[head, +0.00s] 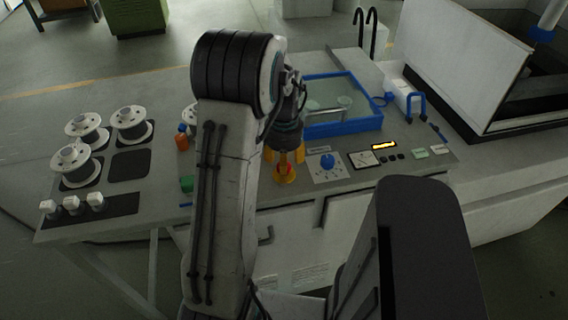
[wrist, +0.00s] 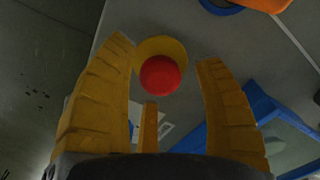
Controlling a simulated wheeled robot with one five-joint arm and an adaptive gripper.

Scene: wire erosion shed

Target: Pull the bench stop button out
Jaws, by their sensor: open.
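The bench stop button is a round red cap (wrist: 160,76) on a yellow collar (wrist: 158,48). In the wrist view it lies between the fingertips of my gripper (wrist: 164,52), with clear gaps to the left and right fingers. A third yellow finger shows below the cap. In the head view my gripper (head: 285,158) points down over the front part of the bench, right at the red and yellow button (head: 285,173), and partly hides it. My gripper is open and holds nothing. I cannot tell whether the cap is pressed in.
A blue knob (head: 327,161) on a white plate sits just right of the button. A blue-rimmed tank (head: 345,126) stands behind it. An orange bottle (head: 182,141), a green object (head: 187,184) and white spools (head: 76,163) are to the left. The front edge is close.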

